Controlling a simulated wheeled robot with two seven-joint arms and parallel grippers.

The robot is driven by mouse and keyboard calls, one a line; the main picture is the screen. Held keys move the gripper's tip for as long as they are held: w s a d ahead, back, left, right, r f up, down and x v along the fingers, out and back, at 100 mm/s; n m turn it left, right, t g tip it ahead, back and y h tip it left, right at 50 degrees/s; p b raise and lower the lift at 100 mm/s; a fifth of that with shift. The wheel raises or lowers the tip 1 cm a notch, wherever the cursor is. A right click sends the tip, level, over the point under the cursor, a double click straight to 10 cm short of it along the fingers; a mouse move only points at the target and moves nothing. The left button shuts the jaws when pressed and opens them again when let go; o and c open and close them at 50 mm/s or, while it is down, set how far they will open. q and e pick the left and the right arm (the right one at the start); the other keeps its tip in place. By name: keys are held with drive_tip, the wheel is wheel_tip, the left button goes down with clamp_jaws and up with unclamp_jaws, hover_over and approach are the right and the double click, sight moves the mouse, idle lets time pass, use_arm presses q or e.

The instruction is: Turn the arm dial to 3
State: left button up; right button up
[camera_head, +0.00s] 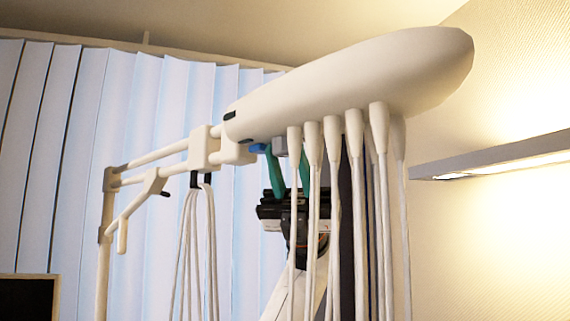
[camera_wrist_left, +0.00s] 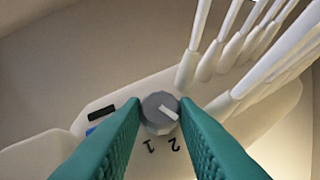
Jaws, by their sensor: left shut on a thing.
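The arm dial (camera_wrist_left: 160,108) is a small grey knob with a white pointer mark on the underside of the white arm housing (camera_wrist_left: 268,112). In the left wrist view the mark points to the lower right. The printed digits 1 and 2 show below the dial; no 3 is visible, and the right-hand finger covers part of that side. My left gripper (camera_wrist_left: 161,118) has its teal fingers on both sides of the dial, shut on it. In the head view the left gripper (camera_head: 288,158) reaches up from below to the housing (camera_head: 350,85), partly behind hanging white cords.
Several white cords (camera_head: 334,210) hang from the housing just right of and in front of my gripper. A white rail frame (camera_head: 160,175) with looped cords (camera_head: 196,245) stands left. A lit wall shelf (camera_head: 495,157) is at right, with blinds (camera_head: 70,150) behind.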

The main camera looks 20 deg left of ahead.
use_arm(q)
drive_tip(key=shift+d+m+y, duration=0.1)
drive_tip(key=shift+m+y, duration=0.8)
drive_tip(key=shift+y, duration=1.2)
drive_tip(key=shift+t, duration=0.3)
